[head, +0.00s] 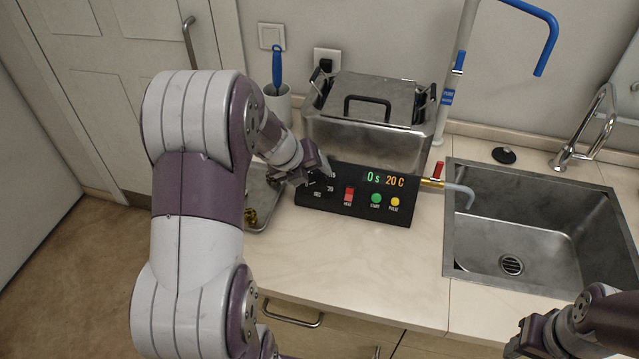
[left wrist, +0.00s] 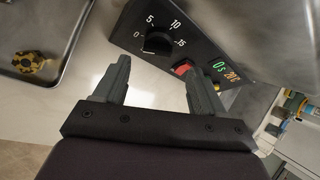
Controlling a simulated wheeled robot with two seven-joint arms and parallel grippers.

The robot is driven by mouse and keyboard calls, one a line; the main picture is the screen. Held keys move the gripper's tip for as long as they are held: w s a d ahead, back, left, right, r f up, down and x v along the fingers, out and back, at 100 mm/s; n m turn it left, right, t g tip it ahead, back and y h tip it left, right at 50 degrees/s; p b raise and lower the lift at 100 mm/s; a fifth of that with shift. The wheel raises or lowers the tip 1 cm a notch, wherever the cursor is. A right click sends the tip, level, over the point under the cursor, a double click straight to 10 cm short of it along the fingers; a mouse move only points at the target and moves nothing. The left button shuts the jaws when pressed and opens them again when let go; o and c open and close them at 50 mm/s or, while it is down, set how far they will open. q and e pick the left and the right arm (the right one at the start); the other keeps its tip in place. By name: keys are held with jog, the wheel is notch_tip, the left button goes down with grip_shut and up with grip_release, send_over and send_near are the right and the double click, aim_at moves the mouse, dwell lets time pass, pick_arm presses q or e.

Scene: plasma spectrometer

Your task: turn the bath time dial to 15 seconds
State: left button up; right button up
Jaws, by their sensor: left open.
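The panel display (head: 384,179) reads 0 s and 20 C. My left gripper (left wrist: 160,85) is open, with its two fingers apart and the dial ahead of the gap between them, not touching it. In the head view my left gripper (head: 312,172) covers the dial. My right gripper (head: 530,340) is at the lower right edge, away from the panel; its fingers are unclear.
A red heat switch (head: 349,195), a green button (head: 376,198) and a yellow button (head: 395,202) are right of the dial. The steel bath (head: 365,140) stands behind. A metal tray (head: 262,190) is left, a sink (head: 540,220) right. The front counter is clear.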

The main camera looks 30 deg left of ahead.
aim_at(318, 181)
pick_arm(q)
jog(key=x, duration=0.3)
jog(key=b+x, duration=0.1)
jog(key=x, duration=0.1)
jog(key=shift+a+f, duration=0.3)
jog(key=shift+a, duration=0.05)
jog(key=shift+w+d, duration=0.1)
jog(key=shift+d, duration=0.1)
